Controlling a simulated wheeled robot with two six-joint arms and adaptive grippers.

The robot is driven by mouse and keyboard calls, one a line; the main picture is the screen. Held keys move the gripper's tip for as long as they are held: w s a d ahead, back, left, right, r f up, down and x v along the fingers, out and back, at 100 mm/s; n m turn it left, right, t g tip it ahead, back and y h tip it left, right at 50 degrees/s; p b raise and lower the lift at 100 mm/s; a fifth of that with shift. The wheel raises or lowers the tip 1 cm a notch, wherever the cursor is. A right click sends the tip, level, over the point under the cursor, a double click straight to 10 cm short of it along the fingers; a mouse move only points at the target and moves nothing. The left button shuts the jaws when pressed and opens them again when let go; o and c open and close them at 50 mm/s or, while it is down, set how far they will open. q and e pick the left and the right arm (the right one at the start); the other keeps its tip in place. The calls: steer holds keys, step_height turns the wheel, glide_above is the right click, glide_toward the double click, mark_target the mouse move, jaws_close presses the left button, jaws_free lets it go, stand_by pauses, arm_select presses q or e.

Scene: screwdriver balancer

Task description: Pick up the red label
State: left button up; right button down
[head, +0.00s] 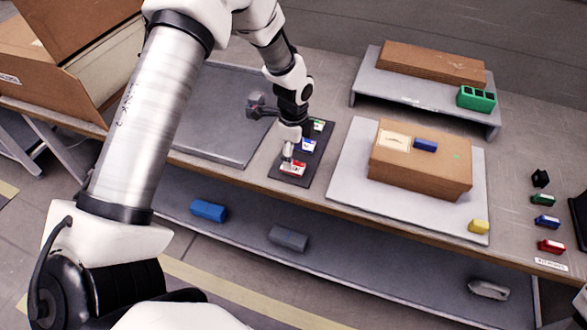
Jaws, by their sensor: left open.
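The red label (294,170) lies at the near end of a dark mat (287,180) on the table. It is red and white. A blue label (308,145) and a green label (318,125) lie farther back on the same mat. My left gripper (288,155) points down just over the red label, its tips at or slightly above the label's left part. It is open. I cannot tell whether the tips touch the label. My right gripper is not in view.
A grey tray (215,125) lies left of the mat. Right of it, a cardboard box (420,170) with a blue block (425,145) stands on a light board (345,170). Small coloured parts, including a red one (551,246), stand at the right edge. A lower shelf (350,255) runs below.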

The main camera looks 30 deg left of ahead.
arm_select(q)
step_height(320, 180, down, 5)
steer(key=shift+w+a+r+p, duration=0.15)
steer(key=shift+p, duration=0.25)
steer(key=c, duration=0.9)
steer(key=shift+r, duration=0.1)
